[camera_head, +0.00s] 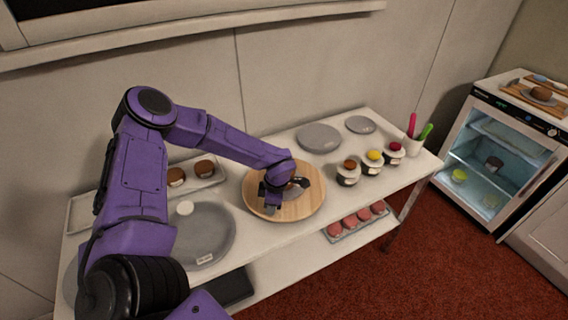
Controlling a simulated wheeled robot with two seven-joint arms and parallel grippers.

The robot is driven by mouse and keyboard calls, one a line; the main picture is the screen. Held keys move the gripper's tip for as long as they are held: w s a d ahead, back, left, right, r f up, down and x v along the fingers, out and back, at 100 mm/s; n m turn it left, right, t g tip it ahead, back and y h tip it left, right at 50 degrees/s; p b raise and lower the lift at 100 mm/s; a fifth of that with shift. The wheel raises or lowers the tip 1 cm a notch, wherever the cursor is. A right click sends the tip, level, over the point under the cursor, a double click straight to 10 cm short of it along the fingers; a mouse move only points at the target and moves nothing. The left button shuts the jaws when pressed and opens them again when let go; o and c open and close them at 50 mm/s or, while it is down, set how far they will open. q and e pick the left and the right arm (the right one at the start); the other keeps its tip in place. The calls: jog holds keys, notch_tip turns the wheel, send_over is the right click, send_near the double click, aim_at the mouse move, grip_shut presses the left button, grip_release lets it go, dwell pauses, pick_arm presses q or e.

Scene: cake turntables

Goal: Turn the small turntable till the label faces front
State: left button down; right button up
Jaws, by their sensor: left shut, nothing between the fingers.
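A round wooden turntable (312,205) stands at the middle of the white table. My left gripper (272,203) is over its left-centre part, shut and empty, with its fingers pointing down. I cannot tell whether the fingertips touch the wood. A small greyish thing (297,187) beside the gripper is partly hidden by it. A larger grey round turntable (215,225) is to the left, partly behind my arm. It has a small white label (205,259) near its front edge and a small white round thing (185,208) on it. I see no label on the wooden turntable. My right gripper is out of view.
Three topped cups (371,163) stand to the right, near a holder (414,144) with pink and green handles. Two grey discs (318,138) lie behind. A tray with brown cakes (205,169) is at the back left. Pink treats (364,215) sit on a tray below the front edge.

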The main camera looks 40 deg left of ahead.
aim_at(261, 209)
pick_arm(q)
jog(key=a, duration=0.1)
jog(key=s+a+p, duration=0.1)
jog(key=shift+a+r, duration=0.15)
jog(key=shift+a, duration=0.2)
jog(key=shift+a+f, duration=0.2)
jog(key=shift+a, duration=0.1)
jog(key=shift+d+r, duration=0.1)
notch_tip(261, 209, up, 3)
jog(key=p, duration=0.3)
